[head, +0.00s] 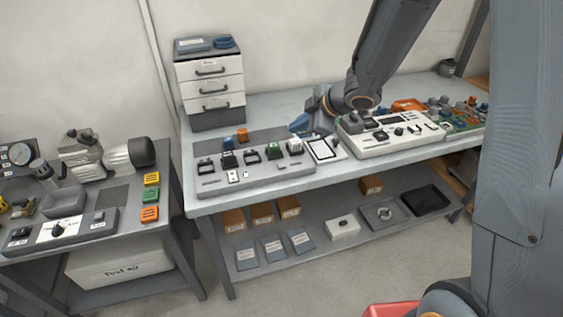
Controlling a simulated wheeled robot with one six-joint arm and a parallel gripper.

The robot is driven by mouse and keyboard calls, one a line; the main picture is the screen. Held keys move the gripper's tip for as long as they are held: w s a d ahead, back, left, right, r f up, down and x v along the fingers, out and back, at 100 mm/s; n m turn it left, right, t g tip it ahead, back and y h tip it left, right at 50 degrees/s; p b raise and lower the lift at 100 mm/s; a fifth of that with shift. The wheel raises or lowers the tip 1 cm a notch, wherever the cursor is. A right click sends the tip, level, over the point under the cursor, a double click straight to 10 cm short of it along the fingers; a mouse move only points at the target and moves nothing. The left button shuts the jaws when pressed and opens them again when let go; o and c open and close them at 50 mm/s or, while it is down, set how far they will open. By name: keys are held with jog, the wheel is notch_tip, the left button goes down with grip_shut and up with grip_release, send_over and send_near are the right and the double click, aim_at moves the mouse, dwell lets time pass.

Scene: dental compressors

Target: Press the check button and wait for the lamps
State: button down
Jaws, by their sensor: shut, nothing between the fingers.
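My gripper (300,123) is above the long grey bench, its blue-tipped fingers together and empty, pointing left. It hangs over the rear right part of a grey panel (210,187) with several black, white and green fittings. A white control unit (375,149) with a dark display and several dark controls stands to the right, partly behind my arm. I cannot tell which fitting is the check button, or make out any lit lamp. Contact between the gripper and a fitting cannot be made out.
A white-framed tablet or card (324,149) lies between the panel and the white unit. A drawer cabinet (209,86) stands at the bench's back left. Colourful parts (455,113) crowd the right end.

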jog(key=a+n, duration=0.1)
jog(key=s+a+n+g+y, duration=0.1)
jog(key=a+n, duration=0.1)
jog(key=shift+s+a+f+g+y, duration=0.2)
jog(key=shift+s+f+g+y, duration=0.1)
jog(key=shift+y, duration=0.1)
jog(key=b, duration=0.8)
send_over(285, 166)
notch_tip(285, 166, down, 8)
jog(key=shift+w+r, duration=0.1)
jog(key=shift+f, duration=0.5)
jog(key=shift+f, duration=0.15)
dwell(1.2)
jog(key=shift+f, duration=0.3)
